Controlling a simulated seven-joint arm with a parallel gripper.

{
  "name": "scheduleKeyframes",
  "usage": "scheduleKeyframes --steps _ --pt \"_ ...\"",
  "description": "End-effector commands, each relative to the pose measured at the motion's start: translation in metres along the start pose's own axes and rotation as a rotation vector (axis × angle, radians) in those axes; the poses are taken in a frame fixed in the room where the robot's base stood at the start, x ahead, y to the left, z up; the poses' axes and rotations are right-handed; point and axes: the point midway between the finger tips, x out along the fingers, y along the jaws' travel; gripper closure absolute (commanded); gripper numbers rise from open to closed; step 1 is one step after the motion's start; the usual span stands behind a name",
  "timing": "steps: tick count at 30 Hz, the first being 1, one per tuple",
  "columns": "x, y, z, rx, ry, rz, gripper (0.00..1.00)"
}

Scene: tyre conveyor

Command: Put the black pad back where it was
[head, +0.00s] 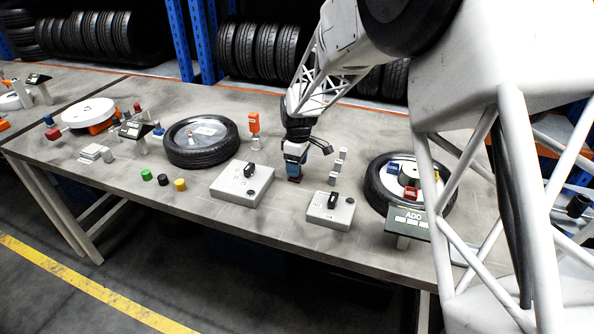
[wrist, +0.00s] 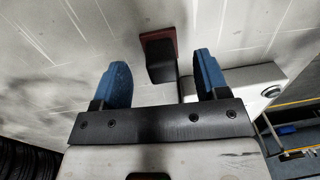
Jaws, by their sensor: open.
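A black block with a dark red end (wrist: 160,62), the likely black pad, is on the grey table top in the wrist view. It lies between and just beyond the blue fingertips of my gripper (wrist: 161,72), with a gap on either side. In the head view my gripper (head: 295,166) points down close to the table, between two grey control boxes. My gripper is open and empty.
A grey box with a black knob (head: 241,186) is left of my gripper and a smaller one (head: 331,211) right. A tyre (head: 201,155) lies further left. Another tyre (head: 452,204) holds coloured blocks at right. An orange-topped post (head: 254,124) stands behind left. Grey blocks (head: 338,163) stand close right.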

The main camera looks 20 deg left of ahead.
Motion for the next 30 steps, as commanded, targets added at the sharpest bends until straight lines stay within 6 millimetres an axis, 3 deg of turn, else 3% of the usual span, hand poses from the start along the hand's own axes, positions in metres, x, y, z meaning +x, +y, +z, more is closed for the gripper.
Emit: scheduleKeyframes --steps 15,21,30 --pt "-0.077 0.000 0.000 0.000 0.000 0.000 0.32" --pt "-0.090 0.000 0.000 0.000 0.000 0.000 0.32" --pt "-0.092 0.000 0.000 0.000 0.000 -0.001 0.32"
